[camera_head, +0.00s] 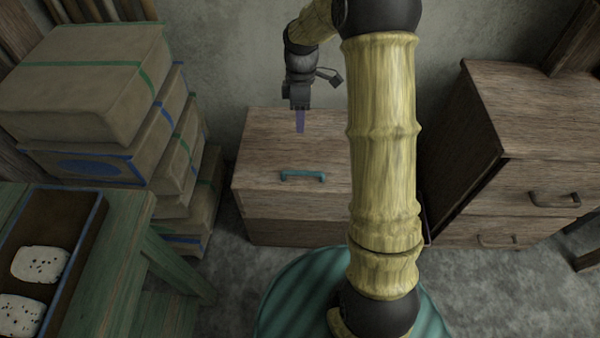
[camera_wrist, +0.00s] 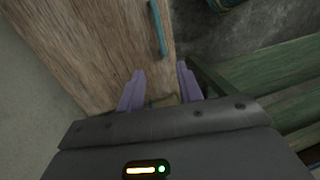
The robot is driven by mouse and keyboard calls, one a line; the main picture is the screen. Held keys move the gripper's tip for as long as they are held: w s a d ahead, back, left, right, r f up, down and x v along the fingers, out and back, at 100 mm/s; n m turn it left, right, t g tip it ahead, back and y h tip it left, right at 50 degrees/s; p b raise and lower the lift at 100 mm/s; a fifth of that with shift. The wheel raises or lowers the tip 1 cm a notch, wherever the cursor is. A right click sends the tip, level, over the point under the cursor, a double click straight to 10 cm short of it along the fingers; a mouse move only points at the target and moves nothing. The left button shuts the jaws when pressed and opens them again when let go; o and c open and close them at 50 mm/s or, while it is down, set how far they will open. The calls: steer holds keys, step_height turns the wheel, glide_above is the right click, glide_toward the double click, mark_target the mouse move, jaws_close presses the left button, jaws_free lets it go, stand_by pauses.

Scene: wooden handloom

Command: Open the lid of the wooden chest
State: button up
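The wooden chest (camera_head: 262,150) stands against the back wall, with its lid down. A teal bar handle (camera_head: 302,177) is fixed near the lid's front edge. My gripper (camera_head: 300,128) hangs pointing down over the lid, farther back than the handle and apart from it. In the wrist view the two purple fingers of my gripper (camera_wrist: 160,78) are spread with nothing held between them. The handle (camera_wrist: 158,28) shows beyond the fingertips, over the wood of the lid (camera_wrist: 90,45). My arm hides the chest's right part in the head view.
A drawer cabinet (camera_head: 540,170) stands to the right of the chest. Stacked boxes (camera_head: 85,85) are close on the left. A green table (camera_head: 120,225) with a tray (camera_head: 65,280) is at the front left. Grey floor (camera_head: 235,265) lies open before the chest.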

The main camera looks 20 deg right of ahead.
steer(key=b, duration=0.5)
glide_above(300, 167)
steer(key=s+a, duration=0.1)
steer(key=s, duration=0.3)
step_height(300, 167, down, 17)
steer(key=shift+s, duration=0.1)
jaws_close()
